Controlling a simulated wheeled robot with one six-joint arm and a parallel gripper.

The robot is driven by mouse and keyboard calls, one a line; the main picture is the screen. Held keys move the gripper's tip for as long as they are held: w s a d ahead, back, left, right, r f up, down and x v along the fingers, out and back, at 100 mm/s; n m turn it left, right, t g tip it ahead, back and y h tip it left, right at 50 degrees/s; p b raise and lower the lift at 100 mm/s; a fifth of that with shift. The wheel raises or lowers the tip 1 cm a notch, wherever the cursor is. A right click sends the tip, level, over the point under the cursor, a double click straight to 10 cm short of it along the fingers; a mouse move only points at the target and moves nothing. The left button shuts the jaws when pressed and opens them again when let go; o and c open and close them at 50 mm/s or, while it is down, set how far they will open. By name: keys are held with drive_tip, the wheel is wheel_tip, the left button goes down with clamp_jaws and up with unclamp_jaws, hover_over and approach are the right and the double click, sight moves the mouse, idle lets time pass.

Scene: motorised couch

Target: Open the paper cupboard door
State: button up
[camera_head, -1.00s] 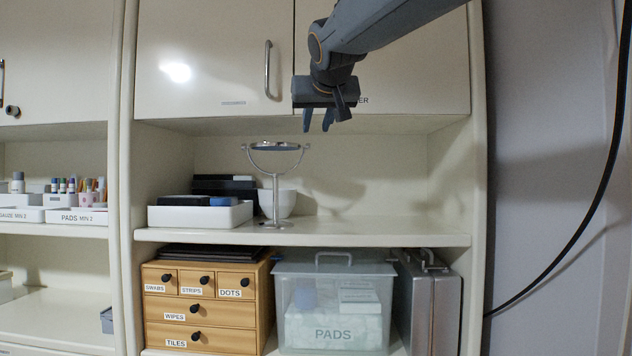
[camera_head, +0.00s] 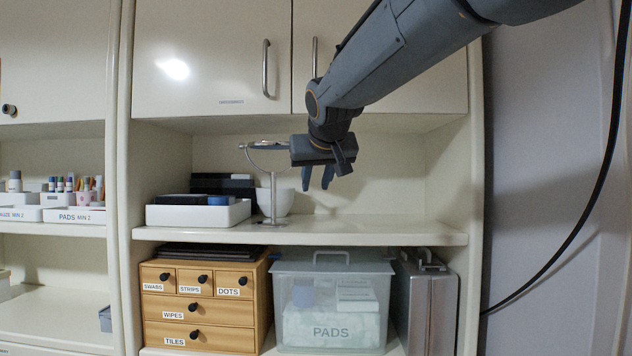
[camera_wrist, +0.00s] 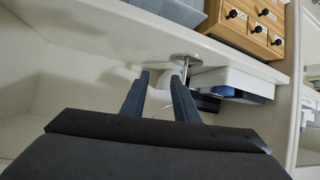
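Two cream cupboard doors stand side by side above the open shelf, both shut. The right door (camera_head: 420,85) has an upright metal handle (camera_head: 314,58) near its left edge. My arm crosses this door and hides much of its face, including the place where its label ended in "ER" earlier. The left door (camera_head: 205,55) has its own upright handle (camera_head: 266,68) near its right edge. My gripper (camera_head: 317,182) is open and empty, pointing down below the doors in front of the shelf space. Its two parted fingers also show in the wrist view (camera_wrist: 160,76).
A round mirror on a stand (camera_head: 273,195) is close to the gripper's left. A white tray (camera_head: 200,214) and a white bowl (camera_head: 284,203) are on the shelf (camera_head: 390,232). Below are wooden drawers (camera_head: 205,310), a PADS box (camera_head: 332,310) and a metal case (camera_head: 428,300). The shelf's right part is clear.

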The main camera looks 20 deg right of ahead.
drive_tip(key=shift+f, duration=0.1)
idle(0.3)
drive_tip(key=s+f+g, duration=0.3)
drive_tip(key=s+f, duration=0.2)
drive_tip(key=f, duration=0.7)
drive_tip(key=s+f+g, duration=0.2)
drive_tip(key=s+f, duration=0.2)
drive_tip(key=f, duration=0.8)
drive_tip(key=s+f+g+y, duration=0.1)
drive_tip(key=s+f+g, duration=0.5)
drive_tip(key=s+f, duration=1.4)
drive_tip(key=s, duration=0.3)
drive_tip(key=shift+s, duration=0.15)
